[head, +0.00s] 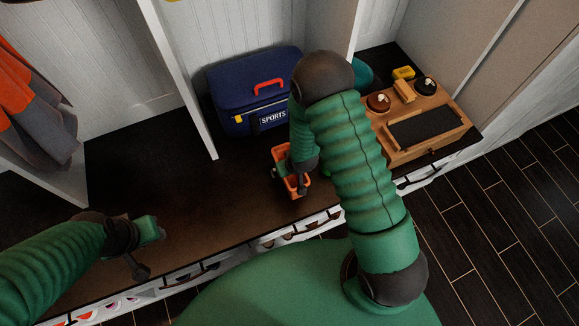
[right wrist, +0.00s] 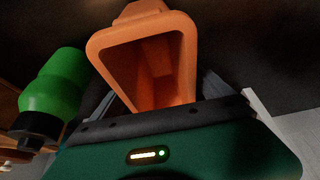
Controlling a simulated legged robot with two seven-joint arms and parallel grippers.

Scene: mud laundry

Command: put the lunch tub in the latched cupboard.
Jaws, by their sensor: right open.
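An orange, open-topped tub (head: 277,153) stands on the dark bench top under my right gripper (head: 294,180). In the right wrist view the orange tub (right wrist: 178,70) shows its hollow inside, between the dark parts of my right gripper (right wrist: 155,108). The gripper is open around or close beside it; I cannot tell if the jaws touch it. I cannot tell if this is the lunch tub; a small yellow box (head: 403,73) stands at the back right. My left gripper (head: 147,248) is above the left bench, its jaws unclear. No latch can be made out on any cupboard.
A blue sports bag (head: 250,90) stands on the bench behind the tub. A wooden organiser (head: 455,135) holds a dark pad and round items at right. White dividers (head: 178,75) split the bench; clothes (head: 35,105) hang at left. The middle-left bench is clear.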

